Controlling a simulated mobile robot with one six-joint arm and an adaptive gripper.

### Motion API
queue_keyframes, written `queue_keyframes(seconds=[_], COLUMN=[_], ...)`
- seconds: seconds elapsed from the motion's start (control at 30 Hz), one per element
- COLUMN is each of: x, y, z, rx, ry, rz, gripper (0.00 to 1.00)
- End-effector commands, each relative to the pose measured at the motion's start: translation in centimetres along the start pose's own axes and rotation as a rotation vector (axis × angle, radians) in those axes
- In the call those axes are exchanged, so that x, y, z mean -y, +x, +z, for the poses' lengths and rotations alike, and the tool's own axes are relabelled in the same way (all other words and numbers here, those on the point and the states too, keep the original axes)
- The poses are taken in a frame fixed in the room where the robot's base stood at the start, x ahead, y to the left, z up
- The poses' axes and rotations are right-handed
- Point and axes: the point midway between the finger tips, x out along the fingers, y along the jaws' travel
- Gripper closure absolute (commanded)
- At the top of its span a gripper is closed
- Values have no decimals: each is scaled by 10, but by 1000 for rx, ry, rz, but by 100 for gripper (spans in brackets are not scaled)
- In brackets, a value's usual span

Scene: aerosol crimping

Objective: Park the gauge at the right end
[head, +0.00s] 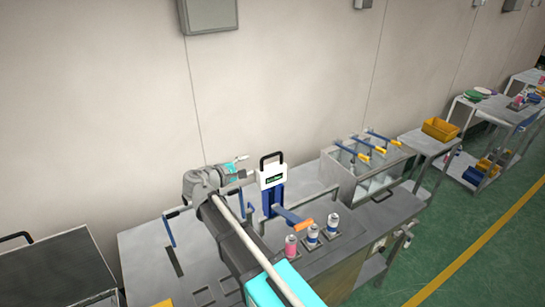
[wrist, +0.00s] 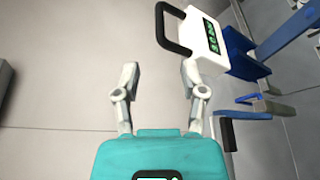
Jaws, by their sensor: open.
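The gauge (head: 273,177) appears to be the white box with a dark green display and a black handle. It stands upright on a blue mount (head: 272,200) at the back of the bench. In the wrist view the gauge (wrist: 205,42) is at upper right, tilted in the picture, with its handle (wrist: 168,30) towards the upper middle. My gripper (head: 246,166) is just left of the gauge in the head view. In the wrist view its two fingers are spread and the gap between them (wrist: 160,78) is empty. The gripper does not appear to touch the gauge.
A blue lever with an orange end (head: 294,217) reaches forward from the mount. A pink can (head: 291,246) and two blue-and-white cans (head: 312,236) stand before it. A blue lever (head: 168,230) stands at left.

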Motion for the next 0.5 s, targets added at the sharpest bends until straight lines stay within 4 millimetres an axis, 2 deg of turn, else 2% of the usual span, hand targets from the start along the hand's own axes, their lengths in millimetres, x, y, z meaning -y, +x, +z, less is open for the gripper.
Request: queue_keyframes(seconds=[0.5], x=[2], y=[73], z=[-1], rx=[3], ry=[1], rz=[-2], gripper=[46])
